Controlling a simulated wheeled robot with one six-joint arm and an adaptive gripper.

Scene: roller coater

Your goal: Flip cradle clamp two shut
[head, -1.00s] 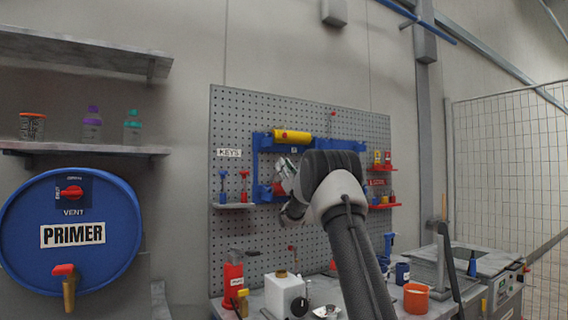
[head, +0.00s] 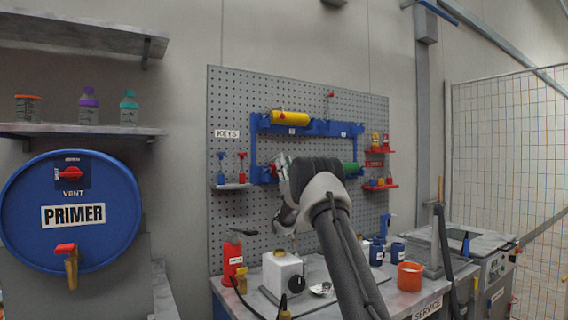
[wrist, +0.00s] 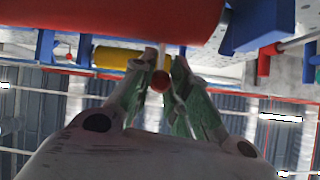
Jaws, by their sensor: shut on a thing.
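The blue cradle rack (head: 254,150) hangs on the pegboard, with a yellow roller (head: 290,118) on its upper bar and the end of a green roller (head: 350,168) lower right. My gripper (head: 283,165) is at the rack's lower left, and my wrist hides much of that part. In the wrist view my gripper (wrist: 160,75) has its fingertips closed around a small red ball knob (wrist: 160,82). A large red roller (wrist: 110,20) lies close across the top of that view, beside a blue bracket (wrist: 262,22). I cannot tell the clamp's own position.
Small shelves with red and blue items (head: 381,150) flank the rack. Below is a bench with a white canister (head: 283,272), a red bottle (head: 232,258) and an orange cup (head: 411,276). A blue primer drum (head: 110,235) stands left.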

